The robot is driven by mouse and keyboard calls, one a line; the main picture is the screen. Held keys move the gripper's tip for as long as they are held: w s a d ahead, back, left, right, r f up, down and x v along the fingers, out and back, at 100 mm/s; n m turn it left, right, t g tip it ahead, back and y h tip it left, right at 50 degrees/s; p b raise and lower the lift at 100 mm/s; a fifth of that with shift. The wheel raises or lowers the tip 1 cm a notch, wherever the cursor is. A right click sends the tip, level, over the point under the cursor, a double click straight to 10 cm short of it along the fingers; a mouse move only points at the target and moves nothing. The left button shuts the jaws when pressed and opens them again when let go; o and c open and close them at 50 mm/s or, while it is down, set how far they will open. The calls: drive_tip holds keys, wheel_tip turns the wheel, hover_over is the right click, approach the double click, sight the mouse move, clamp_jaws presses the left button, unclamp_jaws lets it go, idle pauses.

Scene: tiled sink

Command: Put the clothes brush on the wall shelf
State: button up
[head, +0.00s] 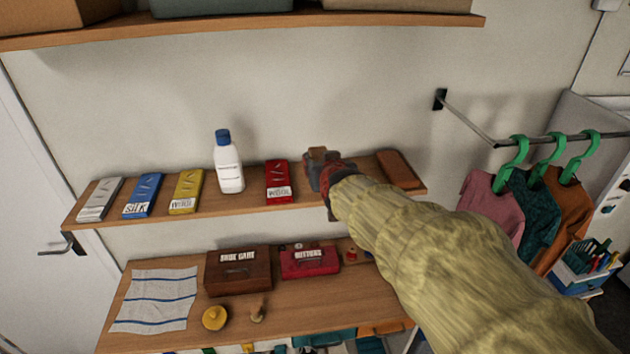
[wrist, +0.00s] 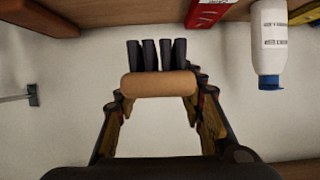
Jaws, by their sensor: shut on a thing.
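The clothes brush (wrist: 158,84) has a rounded tan wooden body and dark bristle tufts. My gripper (wrist: 160,93) is shut on its body, with a finger at each end. In the wrist view the bristles point toward the wall shelf (wrist: 130,14), which runs along the top of that view. In the head view my gripper (head: 324,174) is at the wall shelf (head: 345,185), between the red packet and a brown flat object. A small brown part of the brush (head: 318,154) shows there. I cannot tell whether the bristles touch the shelf.
The shelf also holds a white bottle (head: 228,165), a red packet (head: 278,182), yellow, blue and grey packets, and a brown flat object (head: 399,169). An upper shelf (head: 300,22) is above. A lower shelf (head: 350,300) holds boxes. Hangers (head: 515,150) are at right.

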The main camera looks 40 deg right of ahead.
sight(321, 157)
drive_tip(key=shift+a, duration=0.1)
drive_tip(key=shift+w+d+f, duration=0.15)
drive_tip(key=shift+d+f, duration=0.05)
drive_tip(key=shift+d, duration=0.05)
drive_tip(key=f+x, duration=0.1)
drive_tip(key=x, duration=0.4)
drive_tip(key=s+f+p+x, duration=0.1)
drive_tip(key=x, duration=0.4)
drive_tip(key=s+f+x, duration=0.1)
drive_tip(key=x, duration=0.4)
drive_tip(key=shift+w+d, duration=0.1)
drive_tip(key=shift+d, duration=0.3)
drive_tip(key=shift+w+d+f, duration=0.1)
drive_tip(key=shift+f, duration=0.2)
drive_tip(key=shift+w+d+f+p, duration=0.1)
drive_tip(key=shift+f+p, duration=0.2)
drive_tip(key=shift+f, duration=1.3)
drive_tip(key=shift+f+b, duration=0.2)
drive_tip(key=shift+b, duration=0.1)
drive_tip(key=o, duration=1.1)
drive_tip(key=shift+o, duration=0.5)
